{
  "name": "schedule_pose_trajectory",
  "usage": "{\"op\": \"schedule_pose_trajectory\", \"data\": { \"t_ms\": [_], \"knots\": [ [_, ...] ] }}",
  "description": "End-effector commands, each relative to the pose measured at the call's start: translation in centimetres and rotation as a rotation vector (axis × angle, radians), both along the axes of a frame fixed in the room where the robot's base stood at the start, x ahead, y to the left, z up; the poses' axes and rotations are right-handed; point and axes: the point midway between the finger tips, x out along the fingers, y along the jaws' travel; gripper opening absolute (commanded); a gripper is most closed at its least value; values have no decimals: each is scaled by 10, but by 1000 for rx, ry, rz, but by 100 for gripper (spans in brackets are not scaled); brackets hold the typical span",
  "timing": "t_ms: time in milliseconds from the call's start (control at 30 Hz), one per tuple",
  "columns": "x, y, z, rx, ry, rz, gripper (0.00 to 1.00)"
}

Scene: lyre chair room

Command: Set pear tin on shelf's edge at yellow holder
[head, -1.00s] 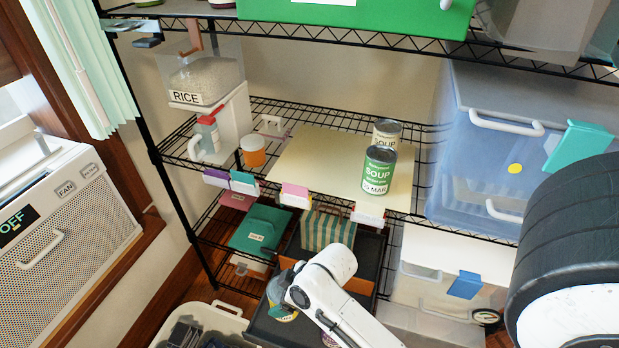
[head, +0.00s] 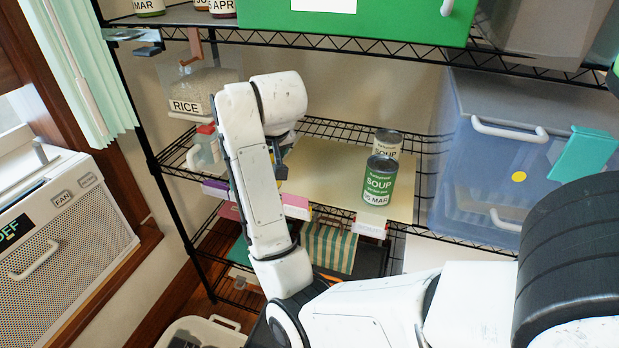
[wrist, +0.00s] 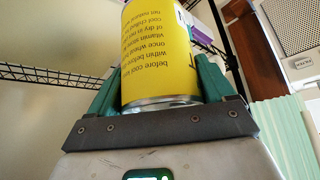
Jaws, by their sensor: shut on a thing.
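In the wrist view my gripper (wrist: 160,80) is shut on a yellow-labelled tin (wrist: 158,50), with a green finger on each side. Only small label print shows, so I cannot read whether it says pear. In the head view my arm reaches over the middle shelf (head: 325,175), and its end is at the shelf's left part. The tin is hidden there behind my arm. Along the shelf's front edge I see a purple holder (head: 215,189), a pink holder (head: 295,203) and a white holder (head: 370,226). I cannot make out a yellow holder.
A green soup tin (head: 378,182) stands in front of another soup tin (head: 388,143) right of my arm. A rice bin (head: 190,90) and a spray bottle (head: 206,148) are at the left. A blue clear box (head: 490,170) is at the right. The shelf's middle is clear.

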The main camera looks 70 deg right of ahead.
Motion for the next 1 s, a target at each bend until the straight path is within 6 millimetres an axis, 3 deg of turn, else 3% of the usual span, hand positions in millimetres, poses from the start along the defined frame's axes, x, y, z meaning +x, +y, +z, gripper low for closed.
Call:
{"op": "schedule_pose_trajectory", "data": {
  "t_ms": [233, 400, 500, 633, 800, 1000],
  "knots": [
    [-38, -28, 41, 6, -10, -186, 32],
    [-98, -48, 66, 3, -7, -414, 32],
    [-133, -48, 71, 0, -3, -542, 32],
    [-162, -39, 69, 0, 1, -653, 32],
    [-172, -34, 64, -1, 3, -708, 32],
    [-144, -52, 48, -3, 7, -710, 32]
  ]
}}
